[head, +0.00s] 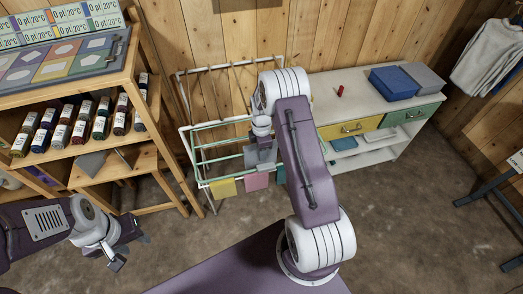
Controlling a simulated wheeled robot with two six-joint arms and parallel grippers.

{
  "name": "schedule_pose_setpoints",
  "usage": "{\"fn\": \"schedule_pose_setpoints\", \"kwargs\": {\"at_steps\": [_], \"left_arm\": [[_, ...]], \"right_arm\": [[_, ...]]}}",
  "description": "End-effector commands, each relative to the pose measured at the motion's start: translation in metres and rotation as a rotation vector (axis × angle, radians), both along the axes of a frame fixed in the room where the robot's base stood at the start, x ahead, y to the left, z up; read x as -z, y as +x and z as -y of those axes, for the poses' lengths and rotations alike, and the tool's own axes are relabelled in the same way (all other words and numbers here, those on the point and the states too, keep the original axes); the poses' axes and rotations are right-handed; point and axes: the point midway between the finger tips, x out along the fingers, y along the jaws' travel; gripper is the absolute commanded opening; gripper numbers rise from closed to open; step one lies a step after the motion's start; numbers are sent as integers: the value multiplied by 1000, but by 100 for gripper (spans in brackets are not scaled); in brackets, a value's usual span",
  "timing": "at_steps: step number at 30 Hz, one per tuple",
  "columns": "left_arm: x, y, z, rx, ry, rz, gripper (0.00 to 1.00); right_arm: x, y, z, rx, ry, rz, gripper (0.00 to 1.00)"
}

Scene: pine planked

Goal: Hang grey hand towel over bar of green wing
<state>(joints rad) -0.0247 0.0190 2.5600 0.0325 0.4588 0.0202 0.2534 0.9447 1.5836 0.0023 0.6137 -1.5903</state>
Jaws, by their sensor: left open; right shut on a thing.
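The drying rack stands against the back wall, left of the white cabinet. Its green wing (222,142) sticks out toward me with several bars. My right gripper (262,150) is over the right part of this wing, shut on the grey hand towel (252,160). The towel is small in view and partly hidden by my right arm, so I cannot tell whether it touches a bar. My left gripper (118,259) is open and empty at the lower left, away from the rack.
Yellow (223,188), pink (257,181) and teal (281,174) cloths hang at the wing's front. The white cabinet (370,95) stands right.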

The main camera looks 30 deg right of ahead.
Motion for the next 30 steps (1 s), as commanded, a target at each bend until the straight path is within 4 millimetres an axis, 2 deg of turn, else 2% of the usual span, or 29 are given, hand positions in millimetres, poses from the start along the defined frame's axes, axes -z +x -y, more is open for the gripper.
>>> {"fn": "schedule_pose_setpoints", "kwargs": {"at_steps": [3, 9, 28, 29, 30], "left_arm": [[9, 0, 0, 0, 0, 0, 42], [15, 0, 0, 0, 0, 0, 42], [16, 0, 0, 0, 0, 0, 42], [16, 0, 0, 0, 0, 0, 42], [16, 0, 0, 0, 0, 0, 42]], "right_arm": [[11, 0, 0, 0, 0, 0, 5], [20, 0, 0, 0, 0, 1, 5], [22, 0, 0, 0, 0, 1, 5], [22, 0, 0, 0, 0, 1, 33], [22, 0, 0, 0, 0, 1, 44]]}}
